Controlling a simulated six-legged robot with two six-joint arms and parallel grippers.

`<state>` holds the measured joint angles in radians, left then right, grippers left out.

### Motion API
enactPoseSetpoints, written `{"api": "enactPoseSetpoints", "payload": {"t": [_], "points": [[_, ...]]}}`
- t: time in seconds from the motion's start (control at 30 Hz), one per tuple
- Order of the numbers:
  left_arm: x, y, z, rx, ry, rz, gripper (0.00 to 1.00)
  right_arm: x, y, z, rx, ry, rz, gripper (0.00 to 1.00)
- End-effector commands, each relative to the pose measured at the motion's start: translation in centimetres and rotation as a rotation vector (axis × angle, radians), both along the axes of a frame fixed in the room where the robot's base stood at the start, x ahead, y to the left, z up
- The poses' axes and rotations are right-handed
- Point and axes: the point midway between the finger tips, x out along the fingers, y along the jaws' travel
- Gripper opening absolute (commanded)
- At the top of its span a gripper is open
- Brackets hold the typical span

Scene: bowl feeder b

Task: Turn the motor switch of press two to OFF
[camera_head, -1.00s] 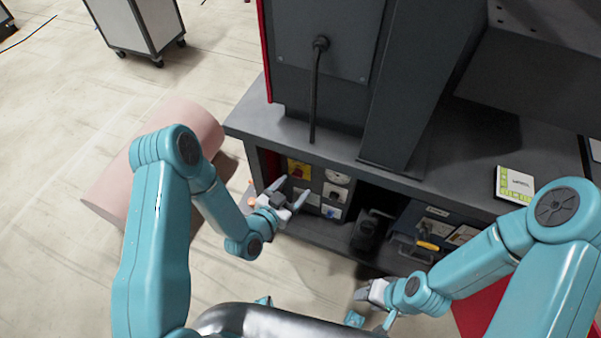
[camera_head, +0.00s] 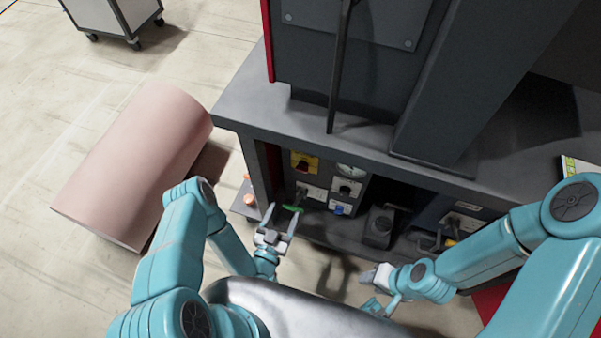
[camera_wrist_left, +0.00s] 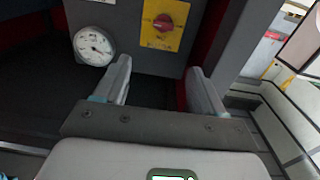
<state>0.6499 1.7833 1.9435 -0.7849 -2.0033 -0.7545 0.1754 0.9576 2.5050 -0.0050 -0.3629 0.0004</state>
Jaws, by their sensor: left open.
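A red rotary switch (camera_wrist_left: 163,22) sits on a yellow plate (camera_wrist_left: 158,40) on the grey panel in the left wrist view. The yellow plate also shows in the head view (camera_head: 304,163), on the panel under the bench top. I cannot read its lettering or the knob's setting for sure. My left gripper (camera_head: 283,216) is open and empty, its fingers pointing at the panel, below the yellow plate in the head view. In the left wrist view the fingers (camera_wrist_left: 160,70) stand apart from the knob. My right gripper (camera_head: 376,278) is lower right; its fingers are unclear.
A round gauge (camera_wrist_left: 94,46) sits beside the yellow plate. A green part (camera_head: 292,208) lies close by the left fingers. A dark block (camera_head: 379,226) stands right of the panel. A pink cylinder (camera_head: 135,165) lies on the floor at left.

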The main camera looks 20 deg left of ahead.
Motion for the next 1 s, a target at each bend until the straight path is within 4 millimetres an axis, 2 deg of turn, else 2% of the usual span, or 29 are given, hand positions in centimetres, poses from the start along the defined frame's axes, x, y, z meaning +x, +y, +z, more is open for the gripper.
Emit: {"api": "enactPoseSetpoints", "payload": {"t": [0.03, 0.17, 0.3, 0.4, 0.57, 0.6, 0.8, 1.0], "points": [[-0.4, 0.0, -0.8, -0.004, 0.008, 0.007, 0.70, 0.0, 0.0, -0.6, 0.000, 0.000, -0.001, 0.43], [0.0, 0.2, -1.2, -0.003, 0.010, 0.014, 0.70, 0.0, 0.0, -1.0, 0.000, -0.001, -0.001, 0.43], [2.3, 0.0, -1.2, 0.000, 0.006, 0.009, 0.70, 0.0, 0.0, -1.9, 0.000, -0.001, -0.001, 0.43], [3.5, 0.1, -2.0, -0.002, 0.008, 0.009, 0.70, 0.0, 0.0, -4.5, 0.000, -0.001, -0.001, 0.43], [5.4, 0.0, -1.7, -0.002, 0.005, 0.009, 0.70, 0.0, 0.0, -7.5, 0.000, 0.000, -0.001, 0.43], [6.6, 0.0, -1.0, 0.002, 0.004, 0.009, 0.70, 0.0, 0.0, -6.7, 0.000, 0.001, -0.001, 0.43], [11.5, -0.1, -0.9, -0.002, 0.005, 0.011, 0.70, 0.0, 0.0, -7.3, 0.000, -0.001, -0.001, 0.43], [14.9, -0.1, -1.0, -0.002, 0.007, 0.011, 0.70, 0.0, 0.0, -7.9, 0.000, -0.001, 0.000, 0.43]]}}
